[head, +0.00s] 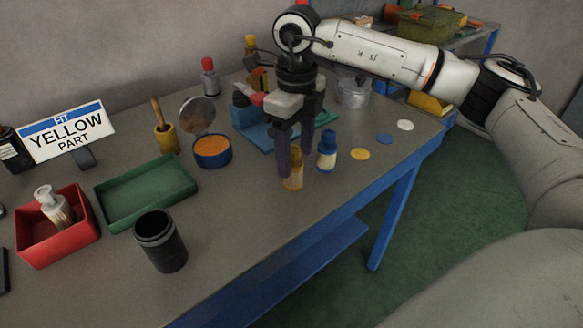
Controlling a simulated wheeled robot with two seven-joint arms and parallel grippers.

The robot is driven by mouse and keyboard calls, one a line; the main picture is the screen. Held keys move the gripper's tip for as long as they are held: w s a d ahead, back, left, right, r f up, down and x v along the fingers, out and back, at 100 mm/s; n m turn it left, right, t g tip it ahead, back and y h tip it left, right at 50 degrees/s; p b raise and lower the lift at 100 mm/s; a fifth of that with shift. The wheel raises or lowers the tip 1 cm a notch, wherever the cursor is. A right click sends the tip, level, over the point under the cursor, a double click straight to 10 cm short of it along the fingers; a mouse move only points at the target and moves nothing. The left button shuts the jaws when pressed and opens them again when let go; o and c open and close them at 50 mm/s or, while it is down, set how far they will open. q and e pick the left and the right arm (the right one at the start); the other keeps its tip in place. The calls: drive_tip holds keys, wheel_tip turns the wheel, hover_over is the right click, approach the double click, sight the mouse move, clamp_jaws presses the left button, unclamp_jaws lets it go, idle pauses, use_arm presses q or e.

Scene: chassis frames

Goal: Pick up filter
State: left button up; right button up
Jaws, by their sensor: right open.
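My right gripper (295,164) reaches down over the table, its dark fingers apart. A small yellow-orange bottle-shaped part (293,180) stands upright at the fingertips, partly hidden by the near finger. A similar blue part (327,158) with a dark top stands just right of the gripper. No item is labelled as a filter, and I cannot tell for sure which one it is. I cannot tell whether the fingers touch the yellow part. My left gripper is not in view.
A sign (67,132) reads "FIT YELLOW PART". A blue fixture (254,128) stands behind the gripper. Yellow (360,154), blue (384,139) and white discs (405,125) lie right. A black cup (160,241), green tray (146,194) and red bin (57,226) stand left.

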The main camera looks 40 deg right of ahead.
sight(293, 162)
drive_tip(key=f, duration=0.5)
drive_tip(key=shift+a+f+p, duration=0.25)
drive_tip(key=shift+f+p, duration=0.05)
drive_tip(key=c, duration=1.2)
